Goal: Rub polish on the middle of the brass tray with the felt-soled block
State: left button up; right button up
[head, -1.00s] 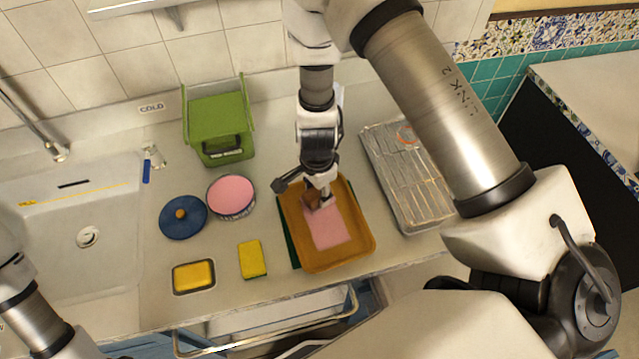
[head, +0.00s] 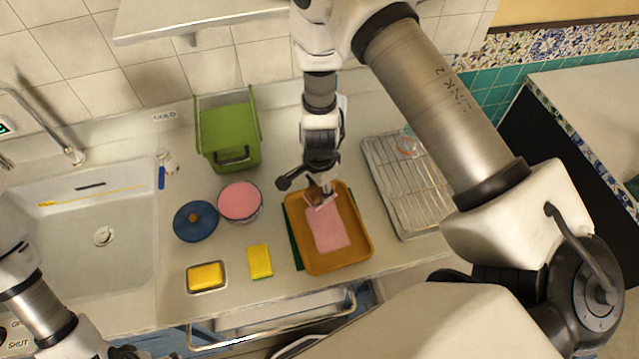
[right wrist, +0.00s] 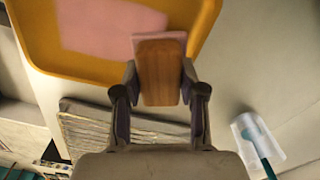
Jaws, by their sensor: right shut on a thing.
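The brass tray (head: 358,252) lies on the counter, with a pink patch of polish (head: 330,232) over its middle. It also shows at the top of the right wrist view (right wrist: 52,62). My right gripper (head: 318,190) is at the tray's far end, shut on the wooden block (right wrist: 159,78), whose pinkish sole edge shows in the right wrist view. The block is over or on the tray near the far rim; I cannot tell whether its sole touches. My left arm shows at the lower left of the head view; its gripper is mostly cut off, so its jaws cannot be read.
A round tin with pink contents (head: 240,201), a blue lid (head: 195,221), a yellow sponge (head: 260,261) and a small dish with a yellow block (head: 206,276) stand left of the tray. A green caddy (head: 228,137) is behind. A wire rack (head: 408,185) is at right, a sink (head: 100,215) far left.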

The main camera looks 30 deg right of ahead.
notch_tip(320, 180, up, 3)
jog(key=shift+f+p, duration=0.2)
jog(key=shift+p, duration=0.65)
pick_arm(q)
notch_tip(320, 180, up, 2)
jog(key=shift+r, duration=0.25)
pick_arm(e)
jog(key=shift+f, duration=0.1)
notch_tip(320, 180, up, 2)
jog(key=shift+p, duration=0.75)
jog(key=shift+r+b, duration=0.25)
jog(key=shift+b, duration=0.05)
jog(key=shift+s+r, duration=0.1)
jog(key=shift+r, duration=0.2)
pick_arm(q)
jog(key=shift+r, duration=0.5)
pick_arm(e)
jog(key=shift+f, duration=0.1)
